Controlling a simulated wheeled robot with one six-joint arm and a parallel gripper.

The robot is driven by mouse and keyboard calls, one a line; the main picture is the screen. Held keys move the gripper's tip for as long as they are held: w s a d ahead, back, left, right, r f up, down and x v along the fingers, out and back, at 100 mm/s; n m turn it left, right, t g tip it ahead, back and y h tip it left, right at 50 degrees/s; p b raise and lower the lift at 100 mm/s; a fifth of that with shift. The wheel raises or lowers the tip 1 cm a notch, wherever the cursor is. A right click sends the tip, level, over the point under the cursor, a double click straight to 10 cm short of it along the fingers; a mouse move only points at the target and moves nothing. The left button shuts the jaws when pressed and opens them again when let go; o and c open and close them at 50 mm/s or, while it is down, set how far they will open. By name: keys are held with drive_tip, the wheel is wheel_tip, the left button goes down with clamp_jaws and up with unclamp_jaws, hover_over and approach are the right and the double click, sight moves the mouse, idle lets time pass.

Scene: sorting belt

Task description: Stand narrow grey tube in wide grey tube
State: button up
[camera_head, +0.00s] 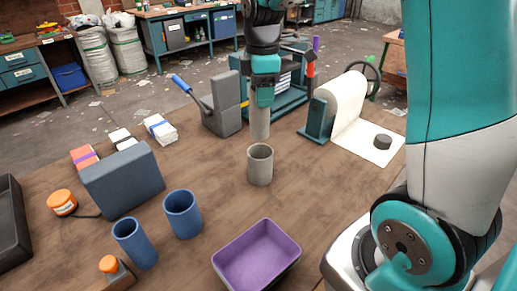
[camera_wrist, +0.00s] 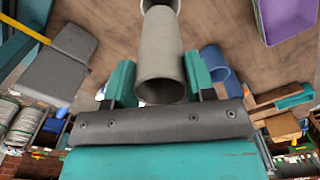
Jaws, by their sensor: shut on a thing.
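The narrow grey tube (camera_head: 260,124) hangs upright below my gripper (camera_head: 264,92), which is shut on its upper part. In the wrist view the narrow tube (camera_wrist: 160,58) runs away from between the teal fingers (camera_wrist: 160,84), its near open end facing the camera. The wide grey tube (camera_head: 260,168) stands upright on the table, open end up, apart from the narrow tube's lower end in the head view. In the wrist view a piece of the wide tube (camera_wrist: 160,4) shows at the top edge, mostly cut off or hidden behind the narrow tube.
Two blue cups (camera_head: 182,214) and a purple bin (camera_head: 257,255) stand at the front. A dark grey block (camera_head: 122,180) is at left. A grey stand with a blue handle (camera_head: 222,105) and a paper roll holder (camera_head: 318,122) flank the tubes. Table around the wide tube is clear.

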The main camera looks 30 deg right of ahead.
wheel_tip(320, 180, down, 14)
drive_tip(key=shift+f, duration=0.4)
drive_tip(key=shift+f, duration=0.15)
drive_tip(key=o, duration=1.1)
wheel_tip(320, 180, up, 12)
drive_tip(key=shift+f, duration=0.1)
drive_tip(key=shift+s+a+r, duration=0.1)
drive_tip(key=shift+r, duration=0.3)
drive_tip(key=s+a+r+m+y, duration=0.2)
drive_tip(key=s+a+m, duration=0.1)
drive_tip(key=s+a, duration=0.5)
drive_tip(key=s+a+r+m+y, duration=0.2)
drive_tip(key=s+a, duration=0.7)
drive_tip(key=s, duration=0.5)
drive_tip(key=shift+s+a+r+m, duration=0.25)
drive_tip(key=shift+r+m, duration=0.35)
drive_tip(key=shift+m, duration=0.1)
